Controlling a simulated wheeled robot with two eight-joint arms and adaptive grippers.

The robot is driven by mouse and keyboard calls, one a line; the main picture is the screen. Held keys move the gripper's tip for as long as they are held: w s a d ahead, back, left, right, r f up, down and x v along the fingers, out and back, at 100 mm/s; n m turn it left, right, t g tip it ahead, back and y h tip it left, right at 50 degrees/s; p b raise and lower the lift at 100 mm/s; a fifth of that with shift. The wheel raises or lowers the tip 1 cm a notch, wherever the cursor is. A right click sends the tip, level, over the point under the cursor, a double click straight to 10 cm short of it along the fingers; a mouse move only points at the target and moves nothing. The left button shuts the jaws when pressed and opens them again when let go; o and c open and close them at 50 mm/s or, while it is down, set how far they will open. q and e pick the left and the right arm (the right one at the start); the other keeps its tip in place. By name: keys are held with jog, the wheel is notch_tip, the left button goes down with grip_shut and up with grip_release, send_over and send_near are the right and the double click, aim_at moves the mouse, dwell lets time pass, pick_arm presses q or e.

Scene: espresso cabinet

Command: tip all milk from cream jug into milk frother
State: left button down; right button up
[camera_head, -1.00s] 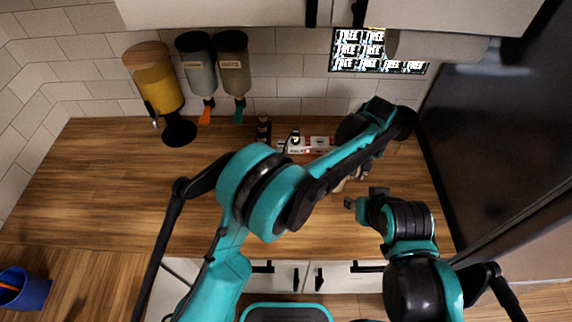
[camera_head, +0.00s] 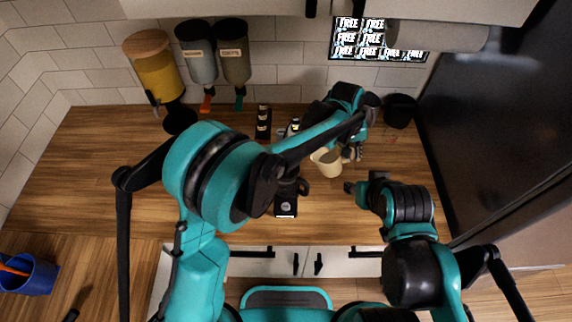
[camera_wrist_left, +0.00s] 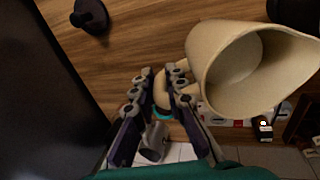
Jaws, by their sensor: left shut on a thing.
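The beige cream jug (camera_head: 325,163) is right of the middle of the counter, left of my left gripper (camera_head: 353,153). My left gripper is shut on the jug's handle. In the left wrist view the jug (camera_wrist_left: 240,65) looks tilted with its mouth facing right; I cannot tell how much milk is inside. A black round vessel (camera_head: 400,110), possibly the milk frother, stands at the back right near the fridge, apart from the jug. My right gripper (camera_head: 349,187) is low over the counter's front right; its fingers are too small to read.
A black device (camera_head: 287,195) stands just left of the jug, partly behind my left arm. Small dark containers (camera_head: 264,122) stand near the wall. Dispensers (camera_head: 200,65) hang at the back left. The dark fridge (camera_head: 490,130) bounds the right side. The left counter is clear.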

pick_arm(q)
jog(key=a+r+h, duration=0.1)
jog(key=a+r+h+p, duration=0.1)
jog(key=a+r+h, duration=0.1)
jog(key=r, duration=0.1)
jog(key=shift+s+a+t, duration=0.2)
jog(key=shift+s+t, duration=0.1)
jog(key=shift+s+a+r+h, duration=0.1)
jog(key=shift+a+r+h, duration=0.2)
jog(key=shift+h, duration=0.1)
jog(key=a+r+h, duration=0.2)
jog(key=r+h, duration=0.1)
jog(key=shift+s+a+r+t, duration=0.2)
jog(key=shift+r+t, duration=0.05)
jog(key=shift+t, duration=0.05)
jog(key=shift+r+h, duration=0.1)
jog(key=shift+h, duration=0.2)
